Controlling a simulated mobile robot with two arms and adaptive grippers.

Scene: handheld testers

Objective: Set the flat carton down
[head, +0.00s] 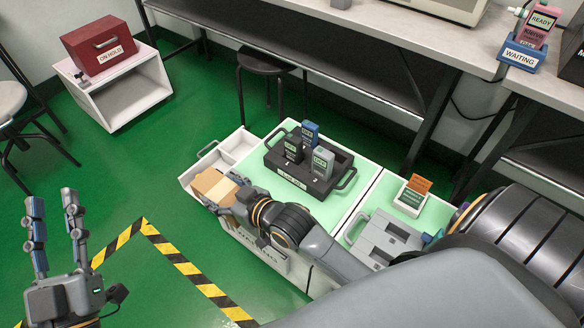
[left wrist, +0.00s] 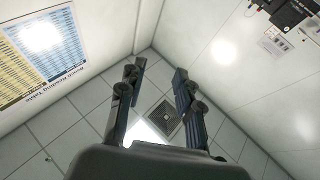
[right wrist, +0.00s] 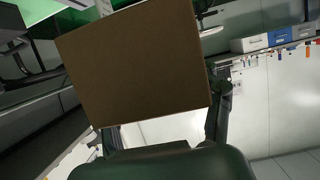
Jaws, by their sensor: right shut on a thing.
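The flat carton (head: 213,185) is a tan, closed box at the left end of the low green-topped bench, beside a white open tray. My right gripper (head: 232,196) is shut on it; its fingers are mostly hidden by the carton and my arm. In the right wrist view, the brown face of the carton (right wrist: 135,62) fills the space between the fingers. I cannot tell whether its underside touches anything. My left gripper (head: 54,202) is open, empty and raised at the far left, away from the carton; its spread fingers also show in the left wrist view (left wrist: 155,80).
A dark tray (head: 279,175) with several upright testers stands on the green bench top (head: 345,197). The white tray (head: 237,146) is open behind the carton. A grey case (head: 385,238) and a small card holder (head: 410,198) lie to the right. Striped floor tape runs in front.

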